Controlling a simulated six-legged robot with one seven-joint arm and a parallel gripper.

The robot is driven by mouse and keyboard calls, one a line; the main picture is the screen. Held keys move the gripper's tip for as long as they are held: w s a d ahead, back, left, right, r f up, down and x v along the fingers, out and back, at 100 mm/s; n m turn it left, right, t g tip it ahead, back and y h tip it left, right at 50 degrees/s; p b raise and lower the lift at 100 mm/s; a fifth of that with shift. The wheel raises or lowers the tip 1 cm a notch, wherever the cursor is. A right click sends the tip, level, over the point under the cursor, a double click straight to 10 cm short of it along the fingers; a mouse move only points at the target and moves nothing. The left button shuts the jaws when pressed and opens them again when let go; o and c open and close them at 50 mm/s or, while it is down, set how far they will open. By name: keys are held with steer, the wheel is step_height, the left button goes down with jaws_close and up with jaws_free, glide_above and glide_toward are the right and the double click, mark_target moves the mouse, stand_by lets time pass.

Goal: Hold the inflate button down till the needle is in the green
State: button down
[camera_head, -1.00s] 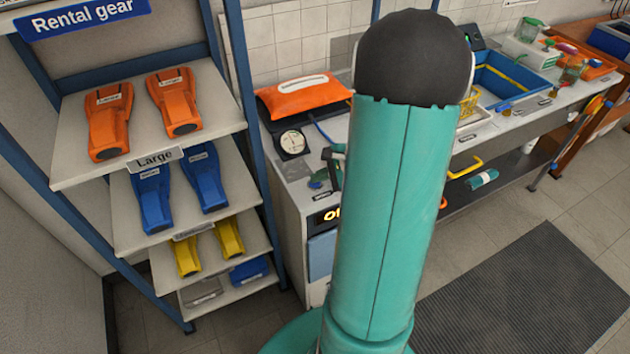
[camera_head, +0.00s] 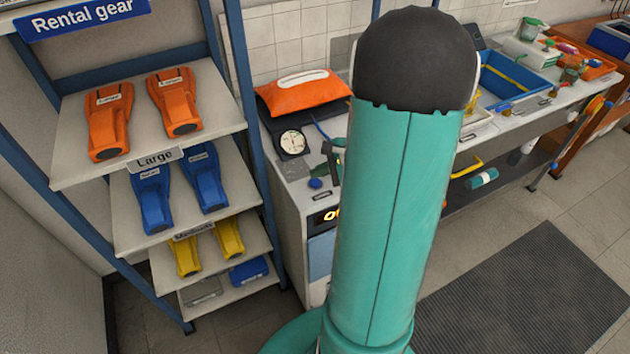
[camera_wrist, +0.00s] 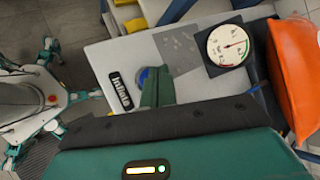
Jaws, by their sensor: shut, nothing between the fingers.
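The blue inflate button (camera_head: 315,183) is on the bench top, left of my gripper in the head view. In the wrist view the button (camera_wrist: 143,75) is partly hidden by my green fingers, beside a black "Inflate" label (camera_wrist: 120,92). My gripper (camera_wrist: 158,73) is shut and empty; its tips appear just beside the button, but contact cannot be told. The round white gauge (camera_wrist: 228,45) stands on a dark base; it also shows in the head view (camera_head: 292,142). Its needle appears to point right; whether it is in the green is too small to tell.
An orange bag (camera_head: 304,92) lies behind the gauge, with a blue hose near it. A rental shelf (camera_head: 78,165) with orange, blue and yellow gear stands left. A blue tray (camera_head: 507,85) is farther right on the bench. My arm covers the middle of the head view.

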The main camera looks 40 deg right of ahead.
mark_target(319, 183)
steer(key=shift+r, duration=0.1)
steer(key=shift+r, duration=2.4)
steer(key=a+r+n+g, duration=0.2)
steer(key=a+r+n, duration=0.35)
steer(key=a, duration=0.55)
steer(key=s+a+r+n+h, duration=0.2)
steer(key=s+a+r+n, duration=0.2)
steer(key=a+n, duration=0.4)
steer(key=s+a+r+n+h, duration=0.1)
steer(key=s+a+r+n, duration=0.3)
steer(key=a+n, duration=0.4)
steer(key=shift+s+a+r+g+h, duration=0.3)
steer(key=shift+s+r+g+h, duration=0.1)
steer(key=shift+s, duration=0.45)
steer(key=shift+d, duration=0.2)
